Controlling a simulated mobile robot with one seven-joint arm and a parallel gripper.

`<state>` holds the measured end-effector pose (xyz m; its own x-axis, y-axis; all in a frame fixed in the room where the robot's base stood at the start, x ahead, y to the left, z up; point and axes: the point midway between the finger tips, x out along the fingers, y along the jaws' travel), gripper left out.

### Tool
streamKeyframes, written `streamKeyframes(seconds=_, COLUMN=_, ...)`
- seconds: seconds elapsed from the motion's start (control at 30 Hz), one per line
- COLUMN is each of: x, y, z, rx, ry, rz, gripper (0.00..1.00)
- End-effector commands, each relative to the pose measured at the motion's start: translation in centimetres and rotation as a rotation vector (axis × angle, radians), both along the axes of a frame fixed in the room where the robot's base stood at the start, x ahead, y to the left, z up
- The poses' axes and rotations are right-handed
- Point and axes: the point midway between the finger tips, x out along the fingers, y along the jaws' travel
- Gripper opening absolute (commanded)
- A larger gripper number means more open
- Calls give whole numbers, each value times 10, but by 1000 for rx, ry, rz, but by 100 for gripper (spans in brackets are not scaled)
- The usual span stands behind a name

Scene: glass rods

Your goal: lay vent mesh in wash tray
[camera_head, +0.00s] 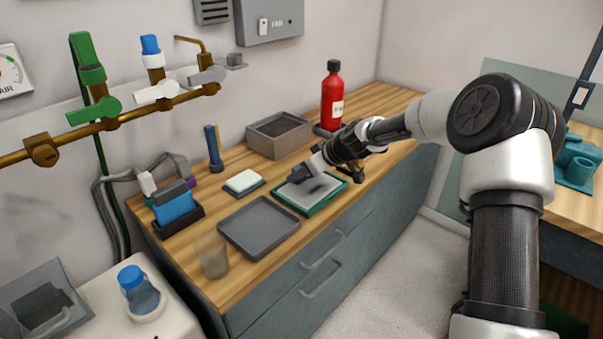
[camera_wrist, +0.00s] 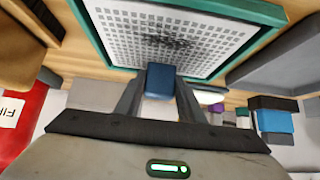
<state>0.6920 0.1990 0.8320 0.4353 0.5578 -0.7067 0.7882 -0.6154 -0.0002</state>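The vent mesh (camera_head: 322,189) is a pale perforated panel in a green frame, with a dark smudge on it. It is at the middle of the wooden counter, and it fills the top of the wrist view (camera_wrist: 205,42). My gripper (camera_head: 297,173) is at its wall-side edge. In the wrist view my gripper's fingers (camera_wrist: 161,88) close on both sides of a small blue block, which looks like a tab on the mesh. Whether the mesh is off the counter I cannot tell. The wash tray, which I take to be the flat grey tray (camera_head: 259,226), lies empty, left of the mesh.
A pale sponge on a dark dish (camera_head: 243,182) lies behind the trays. A grey bin (camera_head: 279,134) and a red bottle (camera_head: 332,96) stand at the back. A clear beaker (camera_head: 211,256) stands near the front left. A blue item in a black holder (camera_head: 175,208) is at the left.

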Motion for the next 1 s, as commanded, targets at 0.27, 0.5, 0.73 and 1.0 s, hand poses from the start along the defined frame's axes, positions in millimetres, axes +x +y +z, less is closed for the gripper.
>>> streamKeyframes(seconds=0.27, x=0, y=0, z=0, rx=0, ry=0, rz=0, gripper=53)
streamKeyframes(seconds=0.5, x=-2, y=-4, z=8, rx=0, ry=-1, rz=-2, gripper=53)
streamKeyframes(seconds=0.73, x=-21, y=-30, z=40, rx=-1, ry=-2, rz=-4, gripper=53)
streamKeyframes(seconds=1.0, x=-44, y=-58, z=76, rx=-1, ry=-1, rz=-3, gripper=53)
